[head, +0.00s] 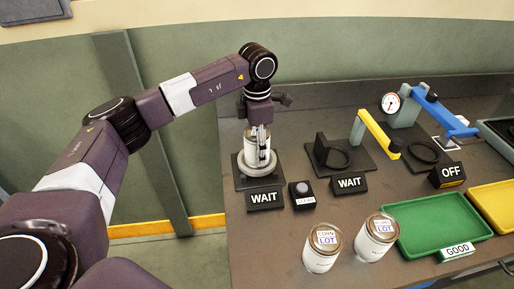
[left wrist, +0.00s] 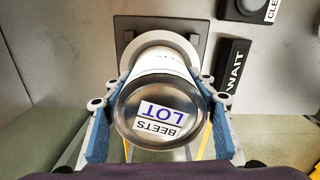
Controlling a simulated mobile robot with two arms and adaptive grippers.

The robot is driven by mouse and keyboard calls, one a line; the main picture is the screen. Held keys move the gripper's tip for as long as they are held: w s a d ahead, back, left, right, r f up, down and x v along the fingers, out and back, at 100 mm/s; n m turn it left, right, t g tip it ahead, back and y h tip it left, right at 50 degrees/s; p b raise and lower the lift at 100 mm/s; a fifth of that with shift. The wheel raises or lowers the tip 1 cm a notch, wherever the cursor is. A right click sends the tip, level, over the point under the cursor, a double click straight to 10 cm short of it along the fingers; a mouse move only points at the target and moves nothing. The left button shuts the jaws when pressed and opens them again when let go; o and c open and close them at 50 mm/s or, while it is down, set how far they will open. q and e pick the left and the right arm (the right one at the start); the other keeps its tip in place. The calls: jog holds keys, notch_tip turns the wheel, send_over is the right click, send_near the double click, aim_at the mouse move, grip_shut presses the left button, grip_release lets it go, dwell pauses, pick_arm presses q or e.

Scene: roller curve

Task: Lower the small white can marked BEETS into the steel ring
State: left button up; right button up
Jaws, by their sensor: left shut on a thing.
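The small white can marked BEETS (left wrist: 160,112) fills the middle of the left wrist view, its metal lid with a BEETS LOT label facing the camera. My left gripper (left wrist: 160,125) has a blue-padded finger on each side of it and is shut on it. In the head view the left gripper (head: 262,140) points down with the can (head: 249,146) upright in it, over the leftmost black base. The pale steel ring (head: 244,172) is around or just below the can's lower end; I cannot tell how deep the can sits. My right gripper is not in view.
A WAIT sign (head: 264,198) stands in front of the base, with a CLEAR button (head: 303,196) beside it. Two more cans (head: 323,247) (head: 376,237) stand near the front. A green tray (head: 440,222), a yellow lever (head: 376,130) and a blue lever (head: 453,122) are to the right.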

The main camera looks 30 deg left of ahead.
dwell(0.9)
pick_arm(q)
jog(key=o, duration=2.2)
jog(key=shift+r, duration=0.1)
jog(key=shift+r+p, duration=2.85)
jog(key=shift+r, duration=1.6)
jog(key=shift+f, duration=0.1)
